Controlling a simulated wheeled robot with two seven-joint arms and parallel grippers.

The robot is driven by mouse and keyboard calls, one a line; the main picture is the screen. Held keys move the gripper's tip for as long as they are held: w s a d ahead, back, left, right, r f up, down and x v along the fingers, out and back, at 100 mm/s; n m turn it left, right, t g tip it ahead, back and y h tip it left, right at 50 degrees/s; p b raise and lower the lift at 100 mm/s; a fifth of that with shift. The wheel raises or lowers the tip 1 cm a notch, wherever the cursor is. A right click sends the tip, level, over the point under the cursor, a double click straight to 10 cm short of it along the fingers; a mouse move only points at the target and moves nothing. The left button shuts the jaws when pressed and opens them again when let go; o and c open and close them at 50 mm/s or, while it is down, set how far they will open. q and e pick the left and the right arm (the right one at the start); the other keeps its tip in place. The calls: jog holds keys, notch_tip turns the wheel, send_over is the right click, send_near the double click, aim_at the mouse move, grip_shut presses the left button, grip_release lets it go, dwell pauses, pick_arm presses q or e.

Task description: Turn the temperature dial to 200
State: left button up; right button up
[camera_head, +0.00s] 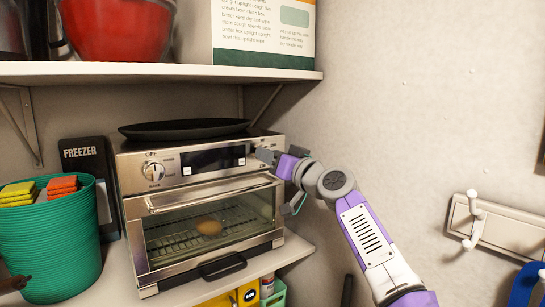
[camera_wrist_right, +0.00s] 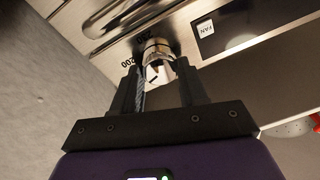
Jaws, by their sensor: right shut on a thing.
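The silver toaster oven (camera_head: 133,168) stands on the lower shelf. Its temperature dial is at the right end of the front panel, mostly hidden behind my right gripper (camera_head: 272,155) in the head view. In the right wrist view the metal dial (camera_wrist_right: 157,62) sits between the two dark fingers of my right gripper (camera_wrist_right: 160,82), which is shut on it. My left gripper is not in view.
A second dial marked OFF (camera_head: 154,171) is at the panel's left, with a dark display (camera_head: 212,160) between. A black pan (camera_head: 185,129) lies on top. A teal basket (camera_head: 55,245) stands left. An upper shelf (camera_head: 150,72) hangs above; a wall is at right.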

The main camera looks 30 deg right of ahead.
jog(key=m+h+p, duration=0.1)
jog(key=m, duration=0.4)
jog(key=shift+r, duration=0.15)
jog(key=shift+m+h+p, duration=0.5)
jog(key=shift+m+p, duration=0.65)
jog(key=shift+m, duration=1.55)
jog(key=o, duration=1.1)
jog(key=shift+f, duration=0.2)
jog(key=shift+c, duration=0.2)
